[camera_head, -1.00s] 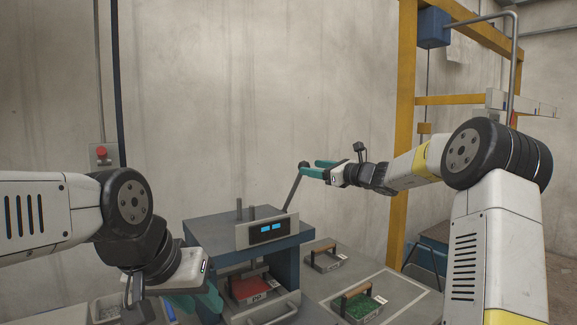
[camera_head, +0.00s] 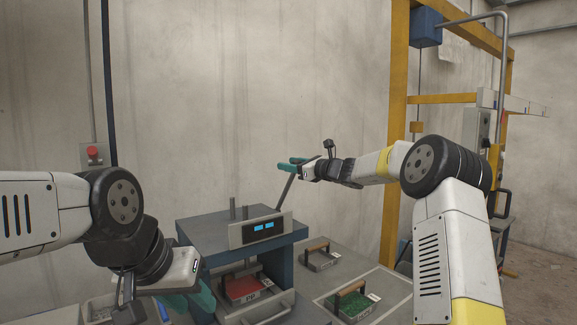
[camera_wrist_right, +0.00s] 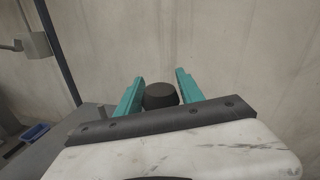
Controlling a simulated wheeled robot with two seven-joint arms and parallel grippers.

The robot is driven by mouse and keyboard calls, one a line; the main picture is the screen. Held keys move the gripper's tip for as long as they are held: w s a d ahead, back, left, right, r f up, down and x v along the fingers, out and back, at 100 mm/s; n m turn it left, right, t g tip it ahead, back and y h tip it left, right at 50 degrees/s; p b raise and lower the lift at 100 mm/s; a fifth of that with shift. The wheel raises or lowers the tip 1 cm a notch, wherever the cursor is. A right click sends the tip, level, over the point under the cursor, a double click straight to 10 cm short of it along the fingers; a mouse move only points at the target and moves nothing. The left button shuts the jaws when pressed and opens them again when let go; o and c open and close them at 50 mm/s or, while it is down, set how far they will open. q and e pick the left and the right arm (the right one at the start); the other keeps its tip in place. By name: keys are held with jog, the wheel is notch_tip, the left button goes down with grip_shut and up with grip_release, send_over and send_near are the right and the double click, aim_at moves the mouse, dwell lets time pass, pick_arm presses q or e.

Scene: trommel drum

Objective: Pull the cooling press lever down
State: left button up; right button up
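The cooling press (camera_head: 235,231) is a blue-grey frame with a lit display on its front. Its lever (camera_head: 284,193) is a grey rod rising tilted up and right from the press's right side. My right gripper (camera_head: 290,164) is at the lever's top end. In the right wrist view, the black lever knob (camera_wrist_right: 161,96) sits between the two teal fingers (camera_wrist_right: 159,90), which stand apart around it. The knob is hidden in the head view. My left gripper (camera_head: 192,301) is low in front of the press's left side, its fingertips partly hidden by the wrist.
A red-filled mould (camera_head: 244,287) is inside the press. A mould with green granules (camera_head: 350,304) and another handled mould (camera_head: 320,258) sit on the bench at right. A red button (camera_head: 93,151) is on the wall, and a yellow frame (camera_head: 396,130) stands at right.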

grip_shut()
jog(key=shift+s+d+f, duration=0.45)
jog(key=shift+s, duration=0.05)
jog(key=s+d+f+n+t+y, duration=0.1)
jog(key=s+d+f+t+y, duration=0.2)
jog(key=s+f, duration=0.4)
jog(key=shift+d+f+t+y, duration=0.3)
jog(key=shift+d+f+y, duration=0.3)
jog(key=shift+d+f, duration=0.3)
jog(key=shift+n, duration=0.3)
jog(key=shift+o, duration=2.3)
grip_release()
jog(key=shift+s, duration=0.1)
